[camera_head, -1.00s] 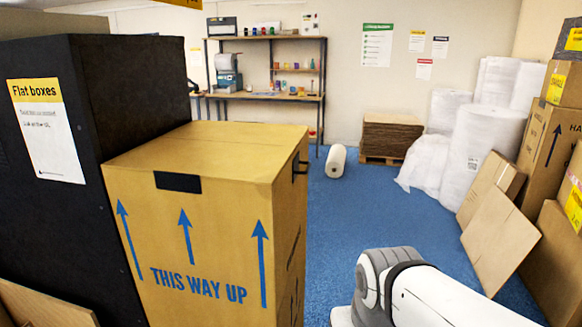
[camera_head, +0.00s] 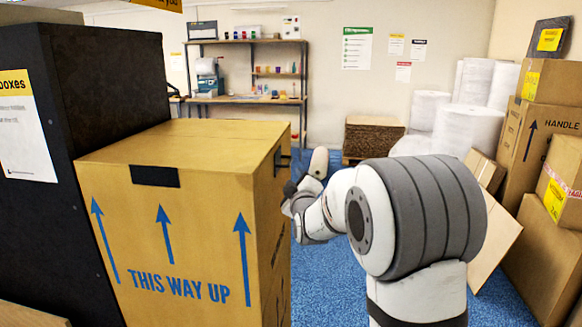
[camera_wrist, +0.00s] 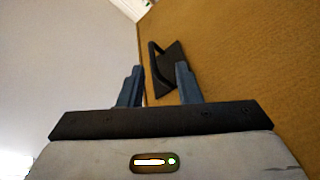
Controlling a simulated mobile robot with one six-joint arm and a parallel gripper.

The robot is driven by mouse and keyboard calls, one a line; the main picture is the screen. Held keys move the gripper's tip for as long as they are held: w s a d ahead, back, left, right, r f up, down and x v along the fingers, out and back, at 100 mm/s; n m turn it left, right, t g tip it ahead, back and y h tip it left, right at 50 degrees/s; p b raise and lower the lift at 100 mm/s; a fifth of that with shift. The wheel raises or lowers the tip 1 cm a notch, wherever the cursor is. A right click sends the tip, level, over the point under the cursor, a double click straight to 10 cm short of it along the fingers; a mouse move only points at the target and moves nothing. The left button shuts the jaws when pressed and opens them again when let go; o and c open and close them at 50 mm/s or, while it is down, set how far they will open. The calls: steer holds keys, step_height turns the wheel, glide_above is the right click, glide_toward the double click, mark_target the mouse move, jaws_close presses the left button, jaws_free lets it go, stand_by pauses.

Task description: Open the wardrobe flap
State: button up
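The wardrobe carton (camera_head: 165,245), brown with blue arrows and "THIS WAY UP", stands upright at left in the head view. Its right side carries a black handle (camera_head: 283,160) near the top; this side looks closed, and I cannot make out a separate flap edge. In the wrist view, the handle (camera_wrist: 164,66) sticks out from the brown cardboard face (camera_wrist: 235,60). My gripper (camera_wrist: 158,68) is open, its two blue-grey fingers apart, with the handle showing between and beyond them. I cannot tell whether they touch it. In the head view my wrist partly hides the gripper.
A black "Flat boxes" unit (camera_head: 110,90) adjoins the carton at left. Stacked cartons (camera_head: 548,130) and white rolls (camera_head: 468,128) line the right. A shelf (camera_head: 250,98) and a cardboard stack (camera_head: 373,137) stand at the back. Blue floor (camera_head: 335,265) is clear beside the carton.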

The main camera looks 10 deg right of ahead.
mark_target(291, 160)
steer(key=shift+n+t, duration=0.5)
steer(key=shift+t, duration=0.3)
steer(key=p+x, duration=0.2)
steer(key=x, duration=0.7)
steer(key=shift+w+r, duration=0.15)
steer(key=shift+w, duration=0.05)
steer(key=shift+c, duration=0.4)
jaws_close()
